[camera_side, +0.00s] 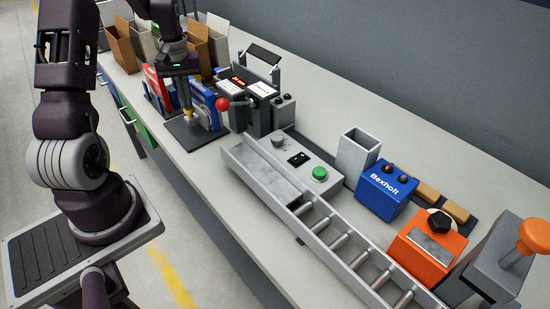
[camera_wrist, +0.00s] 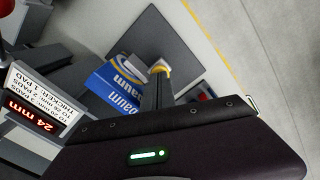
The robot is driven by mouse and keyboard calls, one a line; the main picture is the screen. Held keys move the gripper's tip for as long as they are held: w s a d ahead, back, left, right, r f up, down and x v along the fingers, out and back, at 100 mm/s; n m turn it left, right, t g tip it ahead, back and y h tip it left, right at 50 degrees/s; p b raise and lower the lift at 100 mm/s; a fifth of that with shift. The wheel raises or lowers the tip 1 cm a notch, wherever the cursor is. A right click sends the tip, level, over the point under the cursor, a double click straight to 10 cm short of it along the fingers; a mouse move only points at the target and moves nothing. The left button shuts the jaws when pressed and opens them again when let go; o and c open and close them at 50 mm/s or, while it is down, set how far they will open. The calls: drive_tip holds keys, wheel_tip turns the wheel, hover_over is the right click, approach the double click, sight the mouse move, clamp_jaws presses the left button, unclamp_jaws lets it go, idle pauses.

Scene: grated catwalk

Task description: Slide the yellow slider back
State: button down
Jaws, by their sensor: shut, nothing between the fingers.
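A small yellow piece (camera_side: 188,112), which looks like the yellow slider, shows right at the tips of my gripper (camera_side: 186,104) in the side view. In the wrist view the yellow piece (camera_wrist: 161,69) sits just beyond my shut dark fingers (camera_wrist: 160,82), over a dark flat plate (camera_wrist: 186,38). The fingers hide part of it. I cannot tell whether they touch it. My gripper points down beside a blue box (camera_side: 205,103), which also shows in the wrist view (camera_wrist: 112,88). I cannot make out the slider's track.
A red book-like box (camera_side: 156,88) and open cardboard boxes (camera_side: 124,45) stand behind my gripper. A grey device with a red ball lever (camera_side: 222,104) stands to the right. Further right are a roller conveyor (camera_side: 335,240), a green-button panel (camera_side: 319,174) and a blue Bexholt box (camera_side: 384,190).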

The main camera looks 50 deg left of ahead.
drive_tip(key=shift+f, duration=0.25)
drive_tip(key=shift+s, duration=1.35)
wheel_tip(320, 180, up, 6)
idle(0.5)
